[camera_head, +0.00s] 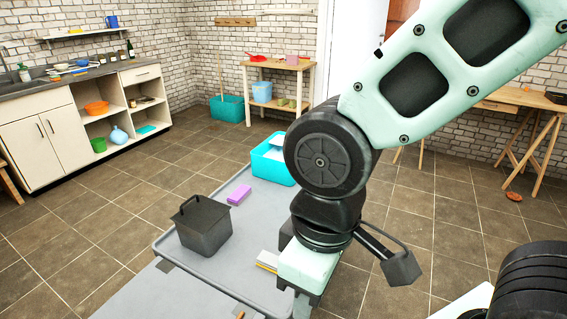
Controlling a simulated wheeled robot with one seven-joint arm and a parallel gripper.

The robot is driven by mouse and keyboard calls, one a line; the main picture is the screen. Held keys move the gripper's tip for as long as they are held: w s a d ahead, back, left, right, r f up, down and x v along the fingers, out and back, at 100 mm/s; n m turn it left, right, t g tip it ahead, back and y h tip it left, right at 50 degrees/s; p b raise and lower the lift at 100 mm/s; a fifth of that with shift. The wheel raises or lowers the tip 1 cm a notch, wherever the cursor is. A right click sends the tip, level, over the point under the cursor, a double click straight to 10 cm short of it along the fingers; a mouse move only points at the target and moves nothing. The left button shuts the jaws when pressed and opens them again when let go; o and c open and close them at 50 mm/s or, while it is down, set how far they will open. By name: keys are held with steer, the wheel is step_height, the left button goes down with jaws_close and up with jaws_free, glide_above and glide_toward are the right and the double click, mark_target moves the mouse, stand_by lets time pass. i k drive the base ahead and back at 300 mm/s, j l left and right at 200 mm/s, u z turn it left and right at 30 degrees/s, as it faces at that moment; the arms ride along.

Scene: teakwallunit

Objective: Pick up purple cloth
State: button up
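The purple cloth (239,194) is a small block-like purple piece, apparently folded. It lies on the grey tray-like platform (205,268), between the dark lidded bin and the turquoise tub. My gripper (303,303) hangs from my arm at the lower middle, nearer to the camera and to the right of the cloth. It points down, and its fingertips are cut off or hidden at the bottom edge, so I cannot see whether they are open. The cloth lies apart from my gripper.
A dark lidded bin (204,230) stands just in front of the cloth. A turquoise tub (272,165) stands behind it, partly hidden by my arm. A small yellow and white item (267,262) lies beside my gripper. Cabinets (62,150) line the left wall. Tiled floor to the left is clear.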

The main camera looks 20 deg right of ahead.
mark_target(242, 193)
steer(key=i+l+u, duration=0.1)
steer(key=u, duration=0.5)
steer(key=i+l+u, duration=0.2)
steer(key=l, duration=0.25)
steer(key=l+u, duration=0.2)
steer(key=l, duration=0.25)
steer(key=i+l+u, duration=0.2)
steer(key=l, duration=0.25)
steer(key=i+l, duration=0.1)
steer(key=l, duration=0.9)
steer(key=i+l+u, duration=0.15)
steer(key=l, duration=0.85)
